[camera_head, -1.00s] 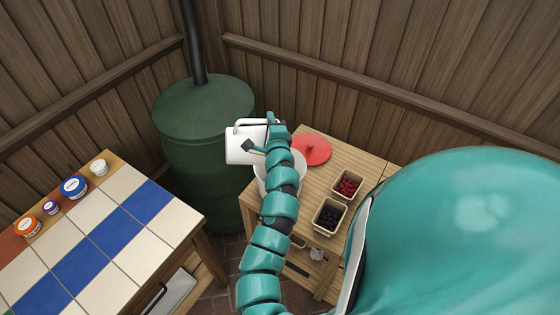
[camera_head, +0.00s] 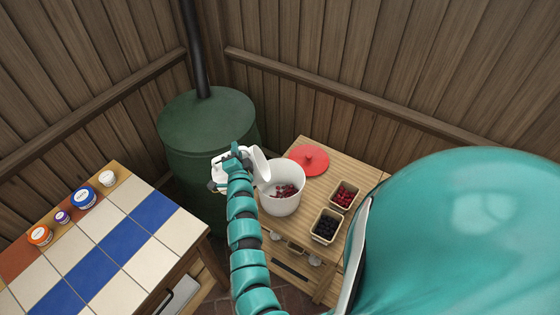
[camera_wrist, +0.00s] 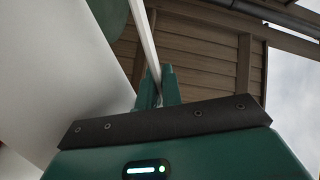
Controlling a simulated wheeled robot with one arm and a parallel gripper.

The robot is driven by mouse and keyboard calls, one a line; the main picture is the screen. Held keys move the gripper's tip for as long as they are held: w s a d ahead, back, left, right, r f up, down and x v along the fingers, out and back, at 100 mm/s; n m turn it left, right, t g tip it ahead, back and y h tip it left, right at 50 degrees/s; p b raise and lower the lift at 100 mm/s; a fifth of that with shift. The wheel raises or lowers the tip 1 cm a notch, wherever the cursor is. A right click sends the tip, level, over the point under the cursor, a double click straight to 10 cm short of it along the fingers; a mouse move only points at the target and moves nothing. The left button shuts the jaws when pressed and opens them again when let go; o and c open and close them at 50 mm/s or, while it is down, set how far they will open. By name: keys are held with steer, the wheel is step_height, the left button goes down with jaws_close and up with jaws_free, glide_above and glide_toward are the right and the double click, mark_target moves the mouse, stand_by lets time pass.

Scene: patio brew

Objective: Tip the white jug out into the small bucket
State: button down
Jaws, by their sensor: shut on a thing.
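The white jug (camera_head: 260,166) is in my gripper (camera_head: 232,160), tilted with its open mouth toward the right, just left of the small bucket. My gripper is shut on the jug, seemingly by its handle; my arm hides part of the grip. The jug's white wall (camera_wrist: 60,70) fills the left of the wrist view. The small white bucket (camera_head: 281,205) stands upright on the wooden table, with dark red berries visible inside. No stream from the jug is visible.
A red lid (camera_head: 308,159) lies behind the bucket. Tubs of red berries (camera_head: 343,195) and dark berries (camera_head: 326,226) stand to its right. A green barrel (camera_head: 205,125) is behind my gripper. A tiled table (camera_head: 100,240) with several small jars is at left.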

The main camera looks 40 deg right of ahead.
mark_target(213, 165)
steer(key=shift+w+a+f+n, duration=0.25)
steer(key=shift+a+f+n, duration=0.1)
steer(key=shift+a+n, duration=0.05)
steer(key=shift+w+a+n+p, duration=0.15)
steer(key=shift+a+n+p, duration=0.15)
steer(key=shift+a+p, duration=0.05)
steer(key=shift+w+a+f+n, duration=0.15)
steer(key=shift+w+a+n, duration=0.05)
steer(key=shift+a+n, duration=0.2)
steer(key=shift+w+a+f+n, duration=0.15)
steer(key=shift+a+n, duration=0.15)
steer(key=shift+a, duration=0.05)
steer(key=a+f+n+b, duration=0.1)
steer(key=w+a+f+n+b, duration=0.1)
steer(key=a+f+n, duration=0.1)
steer(key=w+a+f+n+b, duration=0.1)
steer(key=shift+w+a+f+n, duration=0.1)
steer(key=shift+a+f+n, duration=0.15)
steer(key=shift+a+n, duration=0.1)
steer(key=w+a+f+n+b, duration=0.2)
steer(key=a+f+n+b, duration=0.2)
steer(key=f+b, duration=0.6)
steer(key=shift+a+n+b, duration=0.35)
steer(key=shift+n+b, duration=0.05)
steer(key=shift+n, duration=0.45)
steer(key=shift+w, duration=0.1)
